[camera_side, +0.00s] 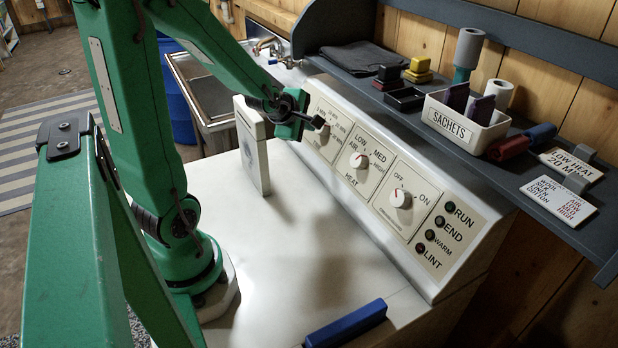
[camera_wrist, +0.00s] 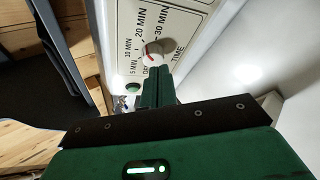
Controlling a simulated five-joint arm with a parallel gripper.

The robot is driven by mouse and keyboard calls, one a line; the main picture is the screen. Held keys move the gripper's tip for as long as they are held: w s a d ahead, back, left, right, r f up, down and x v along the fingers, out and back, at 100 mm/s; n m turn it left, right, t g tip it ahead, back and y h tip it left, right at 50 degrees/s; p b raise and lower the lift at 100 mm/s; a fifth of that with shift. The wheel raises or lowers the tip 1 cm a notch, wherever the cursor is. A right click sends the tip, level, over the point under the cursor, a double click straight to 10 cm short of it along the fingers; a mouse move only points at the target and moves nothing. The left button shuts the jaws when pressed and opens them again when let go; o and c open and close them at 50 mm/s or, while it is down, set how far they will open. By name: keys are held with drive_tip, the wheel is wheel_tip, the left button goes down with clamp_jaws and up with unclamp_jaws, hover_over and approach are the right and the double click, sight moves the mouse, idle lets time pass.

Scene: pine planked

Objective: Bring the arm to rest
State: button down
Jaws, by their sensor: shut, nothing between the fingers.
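My gripper (camera_side: 303,118) is at the upper left end of the sloped control panel (camera_side: 447,225), close in front of the time dial. In the wrist view its green fingers (camera_wrist: 161,78) are together and empty, with their tips by the white time knob (camera_wrist: 153,51). I cannot tell whether they touch it. The knob has a red mark, and labels from OFF to 30 MIN ring it. The heat knob (camera_side: 359,157) and the OFF/ON knob (camera_side: 401,198) are clear of my gripper. The OFF/ON knob's red mark points towards OFF.
A white upright piece (camera_side: 252,150) stands on the machine top beside my gripper. A blue handle (camera_side: 345,324) is at the front edge. The shelf behind holds a sachet box (camera_side: 451,133), cards and rolls. The machine top's middle is clear.

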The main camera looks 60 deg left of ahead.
drive_tip(key=s+d+r+m+g+h, duration=0.1)
drive_tip(key=s+d+r+m, duration=0.2)
drive_tip(key=d+m, duration=0.3)
drive_tip(key=s+d+r+m+g+h, duration=0.1)
drive_tip(key=s+d+r+m+h, duration=0.1)
drive_tip(key=s+d+m, duration=0.4)
drive_tip(key=s+d+r+m+g+h, duration=0.1)
drive_tip(key=s+d+r+m, duration=0.3)
drive_tip(key=m, duration=1)
drive_tip(key=d, duration=0.3)
drive_tip(key=shift+s+r+h, duration=0.25)
drive_tip(key=shift+h, duration=0.05)
